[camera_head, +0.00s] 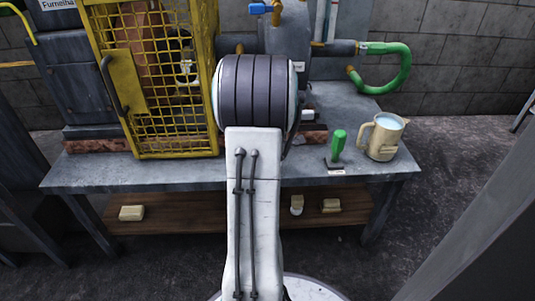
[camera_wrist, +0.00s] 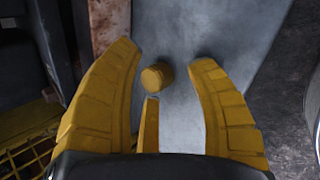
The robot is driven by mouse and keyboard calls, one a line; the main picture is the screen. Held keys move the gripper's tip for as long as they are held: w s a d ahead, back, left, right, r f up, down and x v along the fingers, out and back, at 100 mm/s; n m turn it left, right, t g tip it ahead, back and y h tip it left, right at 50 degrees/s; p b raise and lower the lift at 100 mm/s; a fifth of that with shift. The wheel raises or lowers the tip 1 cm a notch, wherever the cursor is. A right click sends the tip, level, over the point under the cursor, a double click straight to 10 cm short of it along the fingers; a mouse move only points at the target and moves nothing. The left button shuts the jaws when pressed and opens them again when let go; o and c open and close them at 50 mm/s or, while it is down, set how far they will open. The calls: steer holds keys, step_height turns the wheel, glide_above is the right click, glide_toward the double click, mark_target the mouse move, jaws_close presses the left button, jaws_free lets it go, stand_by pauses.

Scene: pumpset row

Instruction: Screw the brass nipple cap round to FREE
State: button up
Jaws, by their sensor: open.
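A short round brass-coloured piece, which looks like the nipple cap (camera_wrist: 157,77), shows in the wrist view between my fingers, just beyond the tip of the lower middle finger. My gripper (camera_wrist: 163,58) is open, with yellow fingers spread to the left and right of the cap. No FREE mark is readable. In the head view my arm covers the cap and my gripper.
In the head view a yellow mesh guard (camera_head: 165,80) stands left of my arm on the grey bench (camera_head: 90,172). A green-handled tool (camera_head: 338,145), a beige jug (camera_head: 384,137) and a green hose (camera_head: 400,65) are at right. A lower shelf (camera_head: 175,212) holds small blocks.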

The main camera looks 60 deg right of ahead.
steer(key=v, duration=1.2)
stand_by(0.8)
